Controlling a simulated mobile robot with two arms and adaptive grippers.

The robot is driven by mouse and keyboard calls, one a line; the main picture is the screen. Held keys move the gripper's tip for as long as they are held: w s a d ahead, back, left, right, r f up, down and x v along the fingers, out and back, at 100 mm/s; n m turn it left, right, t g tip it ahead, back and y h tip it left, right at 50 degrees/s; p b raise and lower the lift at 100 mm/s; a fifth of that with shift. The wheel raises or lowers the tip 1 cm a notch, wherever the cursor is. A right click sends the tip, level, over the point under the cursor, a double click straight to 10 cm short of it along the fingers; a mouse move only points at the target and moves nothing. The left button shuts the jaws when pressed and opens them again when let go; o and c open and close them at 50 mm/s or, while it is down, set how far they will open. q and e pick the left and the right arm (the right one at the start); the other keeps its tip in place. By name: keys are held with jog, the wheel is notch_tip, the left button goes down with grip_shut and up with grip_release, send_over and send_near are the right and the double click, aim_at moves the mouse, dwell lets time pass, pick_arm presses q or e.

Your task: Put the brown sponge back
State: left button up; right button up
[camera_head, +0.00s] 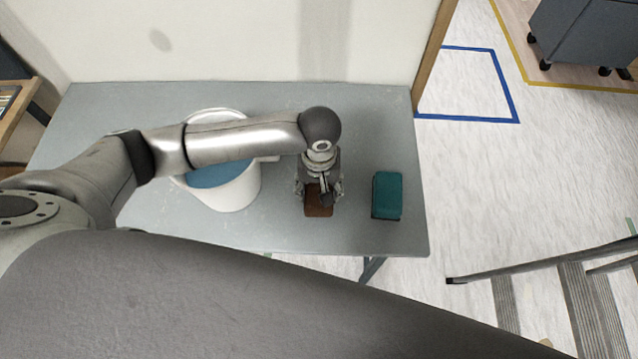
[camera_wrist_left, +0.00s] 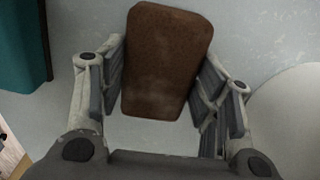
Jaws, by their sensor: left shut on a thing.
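The brown sponge (camera_head: 319,209) is under my left gripper (camera_head: 320,192) in the head view, over the grey table between a white bucket and a teal sponge. In the left wrist view the brown sponge (camera_wrist_left: 167,62) sits between the two fingers of my left gripper (camera_wrist_left: 163,85), which is shut on it. Whether the sponge touches the tabletop is hard to tell. My right gripper is not in view.
The white bucket (camera_head: 246,192) with blue contents (camera_head: 215,174) stands left of the gripper, partly behind my arm. The teal sponge (camera_head: 387,195) lies to the right on the grey table (camera_head: 290,238). A ladder-like object (camera_head: 560,275) is on the floor at right.

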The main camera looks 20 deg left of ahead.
aim_at(319, 190)
pick_arm(q)
jog(key=shift+f, duration=0.15)
jog(key=shift+f, duration=0.15)
jog(key=o, duration=1.1)
jog(key=shift+c, duration=0.2)
jog(key=shift+f, duration=0.1)
jog(key=shift+f+b, duration=0.15)
jog(key=shift+b, duration=1)
notch_tip(319, 190, up, 16)
jog(key=shift+p, duration=0.4)
